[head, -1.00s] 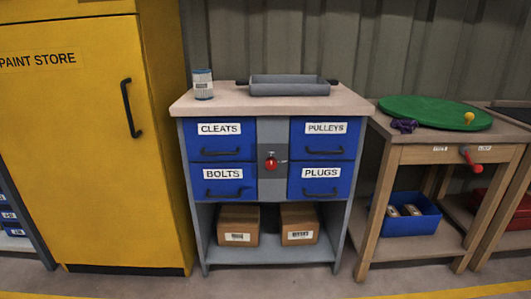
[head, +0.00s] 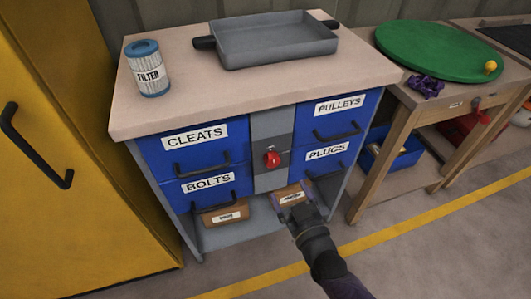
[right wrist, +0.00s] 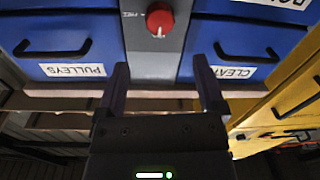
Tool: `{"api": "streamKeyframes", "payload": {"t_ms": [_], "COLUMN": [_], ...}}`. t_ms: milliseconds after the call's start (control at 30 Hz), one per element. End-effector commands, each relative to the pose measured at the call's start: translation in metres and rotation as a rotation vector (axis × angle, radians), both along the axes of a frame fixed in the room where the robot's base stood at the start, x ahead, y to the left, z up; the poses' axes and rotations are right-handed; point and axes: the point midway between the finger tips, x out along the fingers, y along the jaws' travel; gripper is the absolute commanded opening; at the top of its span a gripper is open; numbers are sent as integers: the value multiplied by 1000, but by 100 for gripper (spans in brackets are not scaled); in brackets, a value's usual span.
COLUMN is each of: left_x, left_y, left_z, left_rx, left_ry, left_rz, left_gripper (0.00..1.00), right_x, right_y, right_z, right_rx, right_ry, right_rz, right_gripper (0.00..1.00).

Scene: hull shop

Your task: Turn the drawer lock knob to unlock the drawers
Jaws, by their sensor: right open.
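The red drawer lock knob (head: 271,158) sits on a grey panel (head: 270,128) between the two columns of blue drawers. It also shows at the top of the right wrist view (right wrist: 160,18), with a pale mark on its lower edge there and small lettering beside it. My right gripper (head: 292,197) is open and empty, below and slightly right of the knob in the head view, apart from it. In the right wrist view its two fingers (right wrist: 159,75) point toward the panel, short of the knob. My left gripper is not in view.
Drawers labelled CLEATS (head: 197,146), BOLTS (head: 208,188), PULLEYS (head: 338,116) and PLUGS (head: 325,158) look closed. A filter can (head: 149,69) and grey tray (head: 276,39) stand on top. A yellow cabinet (head: 50,110) is left; a wooden table (head: 440,100) is right.

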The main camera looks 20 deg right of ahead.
Motion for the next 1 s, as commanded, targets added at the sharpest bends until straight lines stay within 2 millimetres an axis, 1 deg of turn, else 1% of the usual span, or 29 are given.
{"api": "streamKeyframes", "payload": {"t_ms": [33, 100, 200, 300, 400, 467, 700, 733, 767, 800, 867, 900, 967, 1000], "left_x": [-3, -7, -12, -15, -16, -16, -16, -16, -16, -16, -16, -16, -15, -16], "left_y": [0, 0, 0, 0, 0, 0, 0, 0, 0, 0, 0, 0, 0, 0], "left_z": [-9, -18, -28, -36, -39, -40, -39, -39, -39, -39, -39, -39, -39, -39], "left_rx": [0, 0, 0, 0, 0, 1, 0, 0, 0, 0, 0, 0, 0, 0], "left_ry": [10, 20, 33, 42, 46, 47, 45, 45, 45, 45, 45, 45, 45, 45], "left_rz": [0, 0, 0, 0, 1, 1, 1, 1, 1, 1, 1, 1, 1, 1], "left_gripper": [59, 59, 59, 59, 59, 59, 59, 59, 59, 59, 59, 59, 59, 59], "right_x": [10, 28, 53, 72, 83, 86, 87, 87, 87, 87, 87, 87, 87, 87], "right_y": [1, 3, 5, 6, 7, 7, 7, 7, 7, 7, 7, 7, 7, 7], "right_z": [-6, -9, -10, -8, -6, -4, -2, -2, -2, -2, -2, -2, -2, -2], "right_rx": [1, 3, 3, 2, 1, 1, 1, 1, 1, 1, 1, 1, 1, 1], "right_ry": [1, 2, 4, 5, 5, 4, 4, 4, 4, 4, 4, 4, 4, 4], "right_rz": [0, 0, 0, 0, 1, 1, 1, 1, 1, 1, 1, 1, 1, 1], "right_gripper": [88, 88, 88, 88, 88, 88, 88, 86, 80, 71, 59, 50, 37, 29]}}
